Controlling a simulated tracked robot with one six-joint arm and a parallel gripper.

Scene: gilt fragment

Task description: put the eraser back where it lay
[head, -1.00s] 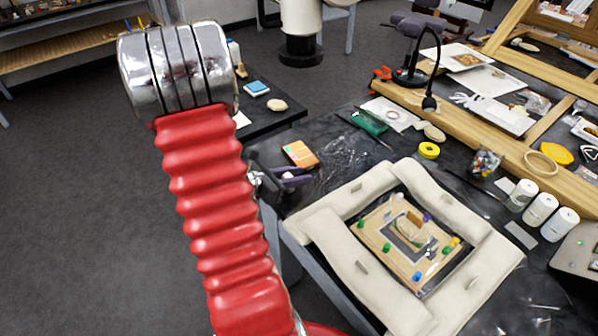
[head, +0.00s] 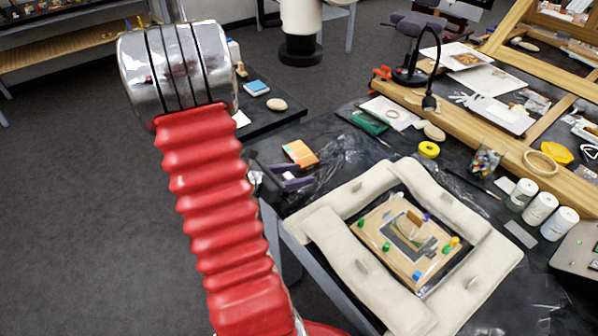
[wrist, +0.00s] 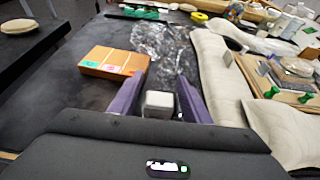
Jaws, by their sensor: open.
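The eraser appears to be the small pale grey block (wrist: 158,103) in the wrist view. It is between the two purple fingers of my gripper (wrist: 158,98), low down near the black table top. My gripper is open, with a gap on the left of the block; on the right the finger is very close, and I cannot tell if it touches. In the head view my gripper (head: 289,177) is over the table's left edge area, in front of the orange box (head: 301,153), with a small pale spot of the block (head: 288,175) between the fingers. The block's lower part is hidden.
Pale padded cushions (head: 345,247) frame a board with coloured pins (head: 375,222) to the right of my gripper. Crumpled clear film (wrist: 160,42) lies beyond the block. A yellow tape roll (head: 429,150) and white bottles (head: 541,208) stand farther right. Bare black table shows left of the orange box.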

